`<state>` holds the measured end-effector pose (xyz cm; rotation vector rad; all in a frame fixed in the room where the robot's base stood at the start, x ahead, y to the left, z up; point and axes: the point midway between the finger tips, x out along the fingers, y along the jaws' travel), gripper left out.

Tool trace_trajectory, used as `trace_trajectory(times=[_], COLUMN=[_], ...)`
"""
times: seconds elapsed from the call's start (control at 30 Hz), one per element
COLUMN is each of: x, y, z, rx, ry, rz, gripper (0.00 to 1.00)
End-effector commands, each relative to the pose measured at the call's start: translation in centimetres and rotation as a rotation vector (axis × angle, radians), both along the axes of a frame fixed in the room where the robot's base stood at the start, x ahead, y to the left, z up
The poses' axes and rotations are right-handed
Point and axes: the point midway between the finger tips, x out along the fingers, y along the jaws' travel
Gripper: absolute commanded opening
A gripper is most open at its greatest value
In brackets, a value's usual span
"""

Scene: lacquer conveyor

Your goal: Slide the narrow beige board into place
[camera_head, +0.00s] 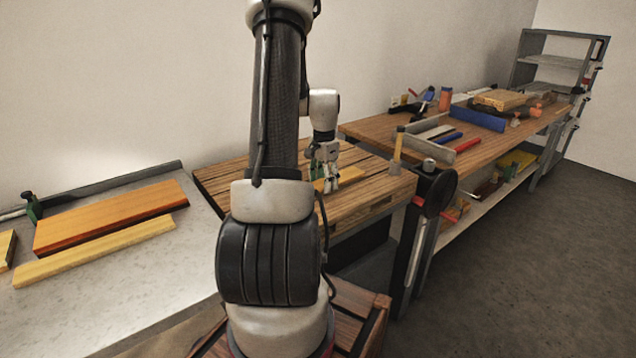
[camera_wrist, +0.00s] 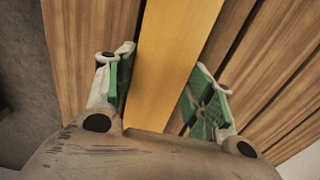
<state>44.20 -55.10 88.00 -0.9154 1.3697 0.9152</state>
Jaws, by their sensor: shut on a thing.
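A narrow yellow-beige board (camera_head: 350,175) lies on the slatted wooden table (camera_head: 375,200), partly hidden by my gripper (camera_head: 326,158). In the wrist view the board (camera_wrist: 168,55) runs lengthwise between the green-padded fingers of my gripper (camera_wrist: 158,92), flat along the brown slats (camera_wrist: 260,50). My gripper is shut on the board near its close end. Another narrow pale yellow board (camera_head: 95,250) lies on the grey metal surface (camera_head: 130,290) at left, beside a wider orange-brown board (camera_head: 110,215).
A grey raised edge with a green clamp (camera_head: 33,208) borders the metal surface. A workbench (camera_head: 385,127) at right carries a blue box (camera_head: 478,118), tools and several small items. A shelf rack (camera_head: 550,60) stands behind it. Open floor (camera_head: 540,260) lies at right.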

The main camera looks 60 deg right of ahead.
Motion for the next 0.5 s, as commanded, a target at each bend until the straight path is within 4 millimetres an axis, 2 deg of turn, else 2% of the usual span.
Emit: trace_trajectory(times=[0.23,0.27,0.3,0.4,0.5], x=[-0.07,-0.07,-0.07,-0.07,-0.06], y=[-0.17,-0.17,-0.17,-0.16,-0.15], z=[0.01,0.01,0.01,0.01,0.01], rx=[0.0,0.0,0.0,0.0,0.0], ry=[0.0,0.0,0.0,0.0,0.0], rz=[0.0,0.0,0.0,0.0,0.0], gripper=[0.22,0.55,0.62,0.78,0.78])
